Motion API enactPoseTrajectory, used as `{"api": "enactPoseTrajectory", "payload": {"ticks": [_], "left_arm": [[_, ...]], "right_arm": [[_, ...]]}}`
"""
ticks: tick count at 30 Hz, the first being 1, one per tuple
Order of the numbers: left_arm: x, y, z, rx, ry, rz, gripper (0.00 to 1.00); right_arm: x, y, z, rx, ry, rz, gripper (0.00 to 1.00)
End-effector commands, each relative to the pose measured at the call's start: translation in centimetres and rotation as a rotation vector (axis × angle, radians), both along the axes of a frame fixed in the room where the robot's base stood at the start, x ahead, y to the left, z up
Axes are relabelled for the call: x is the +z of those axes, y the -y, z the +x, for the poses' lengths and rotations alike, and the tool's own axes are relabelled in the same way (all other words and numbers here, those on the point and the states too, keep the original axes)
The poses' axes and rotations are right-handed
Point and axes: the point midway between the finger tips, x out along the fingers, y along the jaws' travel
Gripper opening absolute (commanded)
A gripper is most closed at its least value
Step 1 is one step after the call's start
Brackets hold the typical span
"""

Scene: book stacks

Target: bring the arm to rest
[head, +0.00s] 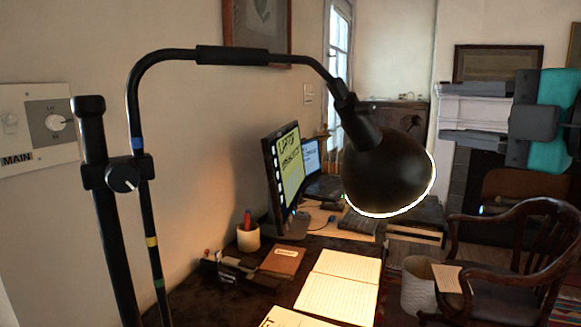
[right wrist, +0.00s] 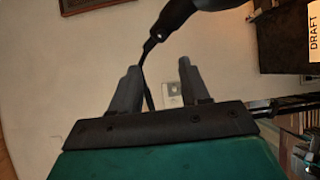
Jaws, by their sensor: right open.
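My right gripper (head: 443,113) is at the right side of the head view, raised in the air. Its two grey fingers point left and are apart, with nothing between them. In the right wrist view the same fingers (right wrist: 158,70) stand apart and empty, with the wall and part of the black lamp behind them. My right arm beyond the teal wrist runs out of the head view on the right. My left gripper is in neither view.
A black lamp (head: 385,175) with a lit rim hangs left of my right gripper, apart from it in the picture. Below are a dark desk with an open notebook (head: 340,285), a pen cup (head: 248,238) and a monitor (head: 284,165). A wooden chair (head: 510,270) stands lower right.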

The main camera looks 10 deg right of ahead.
Motion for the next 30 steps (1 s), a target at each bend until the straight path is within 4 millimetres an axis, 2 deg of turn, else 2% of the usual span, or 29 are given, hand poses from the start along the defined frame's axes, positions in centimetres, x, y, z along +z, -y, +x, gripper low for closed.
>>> {"api": "enactPoseTrajectory", "payload": {"ticks": [5, 11, 21, 26, 30], "left_arm": [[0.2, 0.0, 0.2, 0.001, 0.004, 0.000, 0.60], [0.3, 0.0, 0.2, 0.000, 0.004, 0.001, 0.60], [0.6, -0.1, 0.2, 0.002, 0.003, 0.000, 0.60], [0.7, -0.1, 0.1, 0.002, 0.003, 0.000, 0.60], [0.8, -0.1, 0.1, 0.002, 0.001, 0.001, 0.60]], "right_arm": [[-1.4, -0.6, 1.2, 0.033, -0.028, 0.035, 0.46], [-5.8, -2.2, 4.4, 0.113, -0.104, 0.154, 0.46], [-15.6, -4.4, 8.5, 0.163, -0.249, 0.422, 0.46], [-21.0, -5.2, 9.3, 0.141, -0.322, 0.564, 0.46], [-26.1, -5.9, 9.4, 0.097, -0.390, 0.690, 0.46]]}}
